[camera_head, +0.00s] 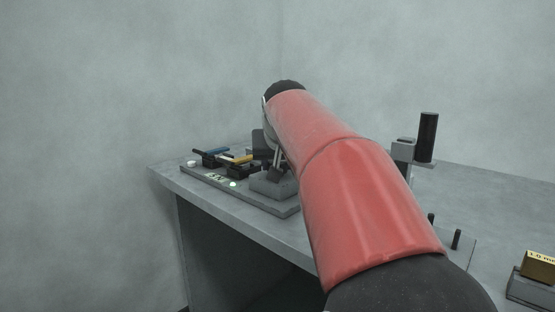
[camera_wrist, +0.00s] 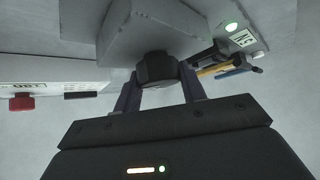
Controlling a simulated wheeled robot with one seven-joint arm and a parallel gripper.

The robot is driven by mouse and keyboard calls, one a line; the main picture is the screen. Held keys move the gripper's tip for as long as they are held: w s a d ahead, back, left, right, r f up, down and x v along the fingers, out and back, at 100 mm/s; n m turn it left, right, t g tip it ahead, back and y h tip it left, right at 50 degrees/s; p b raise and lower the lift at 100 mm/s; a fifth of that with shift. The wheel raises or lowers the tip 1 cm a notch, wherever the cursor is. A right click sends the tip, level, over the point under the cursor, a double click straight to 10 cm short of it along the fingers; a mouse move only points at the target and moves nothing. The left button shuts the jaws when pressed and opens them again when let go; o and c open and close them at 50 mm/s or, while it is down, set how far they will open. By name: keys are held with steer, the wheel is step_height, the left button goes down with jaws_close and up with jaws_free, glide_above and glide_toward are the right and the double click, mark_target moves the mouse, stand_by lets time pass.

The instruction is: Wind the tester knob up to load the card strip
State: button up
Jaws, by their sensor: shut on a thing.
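The tester knob (camera_wrist: 156,68) is dark and ribbed, under a grey block (camera_wrist: 150,30) in the wrist view. My gripper (camera_wrist: 160,88) has one finger on each side of the knob and is shut on it. In the head view my red arm reaches over the bench, and my gripper (camera_head: 276,160) is mostly hidden behind it at a grey block (camera_head: 272,184) on a base plate. The knob is hidden in that view. I cannot make out the card strip in either view.
A black post on a grey stand (camera_head: 404,150) and a labelled block (camera_head: 540,267) stand right. A red button (camera_wrist: 20,103) shows in the wrist view.

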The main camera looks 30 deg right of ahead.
steer(key=shift+m, duration=0.3)
steer(key=o, duration=1)
steer(key=shift+p+v, duration=0.4)
steer(key=shift+v, duration=3.5)
steer(key=shift+a, duration=0.15)
